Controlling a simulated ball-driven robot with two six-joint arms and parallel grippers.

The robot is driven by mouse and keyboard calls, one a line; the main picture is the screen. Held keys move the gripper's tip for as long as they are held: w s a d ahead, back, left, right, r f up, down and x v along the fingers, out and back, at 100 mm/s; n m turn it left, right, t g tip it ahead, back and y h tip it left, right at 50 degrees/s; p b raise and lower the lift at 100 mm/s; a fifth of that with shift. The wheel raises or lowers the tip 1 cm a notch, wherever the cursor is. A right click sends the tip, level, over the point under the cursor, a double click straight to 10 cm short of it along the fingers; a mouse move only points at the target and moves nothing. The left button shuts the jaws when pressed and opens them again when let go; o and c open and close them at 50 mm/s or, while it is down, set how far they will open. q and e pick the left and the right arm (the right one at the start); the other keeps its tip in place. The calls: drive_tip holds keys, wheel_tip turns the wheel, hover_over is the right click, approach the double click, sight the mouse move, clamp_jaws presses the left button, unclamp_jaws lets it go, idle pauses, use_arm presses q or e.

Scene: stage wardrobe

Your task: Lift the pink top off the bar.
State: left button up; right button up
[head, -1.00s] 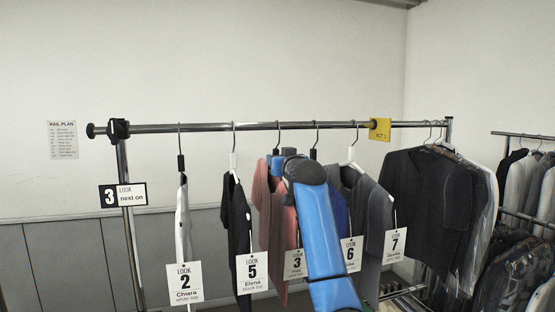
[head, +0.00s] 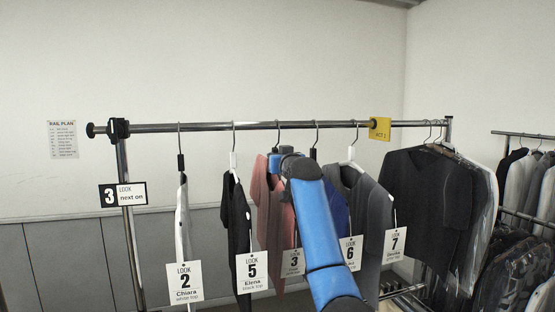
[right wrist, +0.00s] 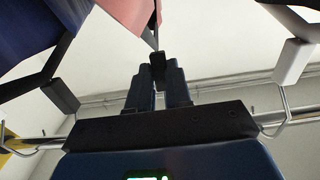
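The pink top (head: 267,205) hangs third from the left on the bar (head: 200,128), with its hook over the bar. Its tag reads 3 (head: 292,263) and is partly covered by my blue right arm. My right gripper (head: 277,160) is at the top's hanger, just under the bar. In the right wrist view the two dark fingers (right wrist: 158,75) are close together with the black hanger neck (right wrist: 158,63) between their tips. They look shut on it. A piece of the pink top (right wrist: 128,12) shows beyond. My left gripper is not in view.
A black top (head: 236,225) tagged 5 hangs to the left, and a white top (head: 183,225) tagged 2 further left. A blue top (head: 338,208) and grey tops (head: 372,200) hang close on the right. The wall above the bar is clear.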

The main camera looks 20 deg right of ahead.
clamp_jaws()
drive_tip(key=shift+r, duration=0.25)
drive_tip(key=shift+r, duration=1.55)
drive_tip(key=shift+s+f+b, duration=0.15)
drive_tip(key=shift+s+b, duration=0.1)
drive_tip(key=shift+b, duration=0.25)
drive_tip(key=s+b, duration=0.7)
drive_tip(key=b, duration=0.1)
drive_tip(key=shift+s+d, duration=0.15)
drive_tip(key=shift+s, duration=0.1)
idle(0.3)
